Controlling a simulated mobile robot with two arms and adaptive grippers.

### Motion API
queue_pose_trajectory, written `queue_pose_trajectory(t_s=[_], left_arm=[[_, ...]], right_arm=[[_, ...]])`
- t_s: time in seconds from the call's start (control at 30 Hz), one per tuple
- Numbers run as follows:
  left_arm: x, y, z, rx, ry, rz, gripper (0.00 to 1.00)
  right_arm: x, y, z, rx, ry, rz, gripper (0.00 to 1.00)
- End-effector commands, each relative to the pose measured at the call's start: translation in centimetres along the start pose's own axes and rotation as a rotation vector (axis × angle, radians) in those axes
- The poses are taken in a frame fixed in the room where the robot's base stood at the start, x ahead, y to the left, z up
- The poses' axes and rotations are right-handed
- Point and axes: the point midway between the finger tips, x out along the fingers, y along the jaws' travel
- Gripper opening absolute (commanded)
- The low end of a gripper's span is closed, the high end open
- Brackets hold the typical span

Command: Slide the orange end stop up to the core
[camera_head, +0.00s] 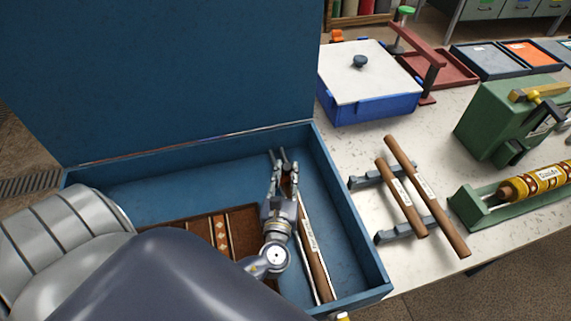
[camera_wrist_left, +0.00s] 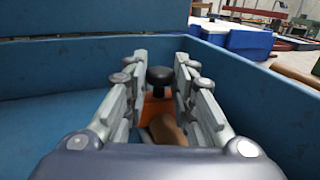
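The core, a brown tube with a white label (camera_head: 316,265), lies along the right side of the blue box. In the left wrist view its rounded end (camera_wrist_left: 166,130) shows low between my fingers. The orange end stop (camera_wrist_left: 155,106) shows just beyond the core there, with a black knob (camera_wrist_left: 160,76) on top. My left gripper (camera_head: 283,158) points down into the box over the far end of the core. In the wrist view its fingers (camera_wrist_left: 161,65) stand apart, one on each side of the knob, with gaps showing. In the head view the gripper hides the end stop. My right gripper is out of view.
The blue box (camera_head: 357,250) has high walls close to the gripper and a raised lid (camera_head: 170,70). A patterned rug (camera_head: 185,236) lies left of the core. Two wooden rods (camera_head: 430,200) on a rack and a blue tub with white lid (camera_head: 358,75) stand outside, right.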

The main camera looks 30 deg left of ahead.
Motion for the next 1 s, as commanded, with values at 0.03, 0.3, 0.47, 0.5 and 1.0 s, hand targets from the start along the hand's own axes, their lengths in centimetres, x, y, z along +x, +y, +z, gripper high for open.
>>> queue_pose_trajectory(t_s=[0.03, 0.3, 0.47, 0.5, 1.0], left_arm=[[-0.1, -0.1, -0.2, 0.0, 0.004, -0.004, 0.33], [0.0, 0.0, -0.1, 0.0, 0.001, -0.002, 0.43], [0.0, 0.0, 0.2, -0.001, 0.0, -0.001, 0.43], [0.0, 0.0, 0.5, -0.002, 0.0, 0.0, 0.43], [0.0, -0.1, 8.5, -0.003, 0.001, -0.001, 0.43]], right_arm=[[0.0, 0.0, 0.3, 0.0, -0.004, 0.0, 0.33], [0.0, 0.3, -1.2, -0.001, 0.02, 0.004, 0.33], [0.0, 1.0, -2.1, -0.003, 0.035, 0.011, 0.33], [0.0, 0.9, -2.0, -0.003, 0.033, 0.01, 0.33], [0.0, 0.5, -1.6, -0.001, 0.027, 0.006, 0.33]])
